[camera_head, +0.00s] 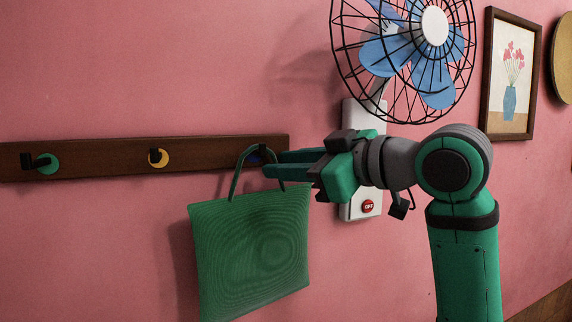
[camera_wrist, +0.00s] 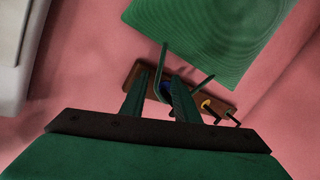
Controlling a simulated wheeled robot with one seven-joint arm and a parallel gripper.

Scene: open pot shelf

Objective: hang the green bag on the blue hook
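The green bag (camera_head: 252,250) hangs below the right end of the dark rack, its handle (camera_head: 238,165) looped up at the blue hook (camera_head: 257,155). The hook is partly hidden by the handle and my fingers, so I cannot tell exactly how the handle sits on it. My gripper (camera_head: 267,163) is at the hook from the right. In the wrist view, my gripper (camera_wrist: 160,76) has its fingers apart, with the blue hook (camera_wrist: 165,90) showing between them. The handle (camera_wrist: 165,60) passes by the fingertips, and the bag (camera_wrist: 215,35) is beyond them.
The brown rack (camera_head: 100,155) also carries a green hook (camera_head: 45,162) and a yellow hook (camera_head: 160,158), both bare. A fan (camera_head: 405,50) on a white mount (camera_head: 358,205) with a red button is close to my gripper. A framed picture (camera_head: 510,75) hangs at the right.

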